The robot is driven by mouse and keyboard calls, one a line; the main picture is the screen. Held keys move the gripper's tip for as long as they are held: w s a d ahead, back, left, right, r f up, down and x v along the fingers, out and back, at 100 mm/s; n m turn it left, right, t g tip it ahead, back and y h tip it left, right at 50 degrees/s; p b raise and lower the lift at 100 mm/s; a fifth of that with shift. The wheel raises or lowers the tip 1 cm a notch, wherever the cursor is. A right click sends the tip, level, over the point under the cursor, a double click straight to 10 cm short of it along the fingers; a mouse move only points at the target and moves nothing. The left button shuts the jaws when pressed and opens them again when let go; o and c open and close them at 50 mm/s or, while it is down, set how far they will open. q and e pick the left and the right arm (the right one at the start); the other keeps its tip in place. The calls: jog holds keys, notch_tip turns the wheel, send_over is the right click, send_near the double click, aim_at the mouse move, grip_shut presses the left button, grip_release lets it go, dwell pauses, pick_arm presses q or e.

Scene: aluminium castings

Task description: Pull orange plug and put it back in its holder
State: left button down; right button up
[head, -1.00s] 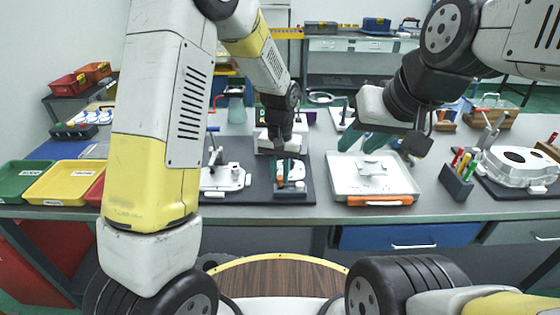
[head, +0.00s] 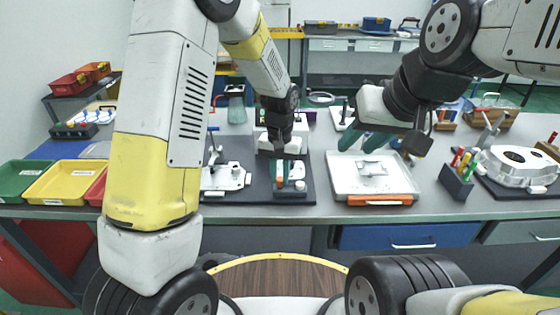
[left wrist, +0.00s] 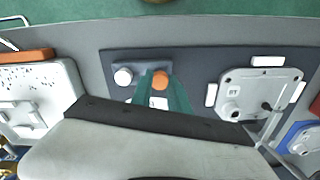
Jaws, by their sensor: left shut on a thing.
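The orange plug (head: 280,182) is at the grey holder block (head: 291,194) on the dark mat. My left gripper (head: 284,175) points down at it and is shut on the plug. In the left wrist view the round orange top (left wrist: 160,80) shows between the green fingertips (left wrist: 161,84), over the holder block (left wrist: 141,67). I cannot tell whether the plug is seated or slightly raised. A white plug (left wrist: 123,76) stands beside it in the block. The white casting (head: 224,178) lies to the left on the mat. My right gripper (head: 359,145) is open and empty above the white tray.
The white tray (head: 345,187) with an orange front handle stands right of the mat (head: 307,178). Green (head: 22,181) and yellow (head: 65,183) bins stand at far left. A pen holder (head: 456,184) and another casting (head: 515,167) stand at right.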

aim_at(280, 179)
pick_arm(q)
jog(key=shift+f, duration=0.85)
jog(key=c, duration=1.2)
grip_release()
notch_tip(280, 179, up, 7)
jog(key=shift+r, duration=0.4)
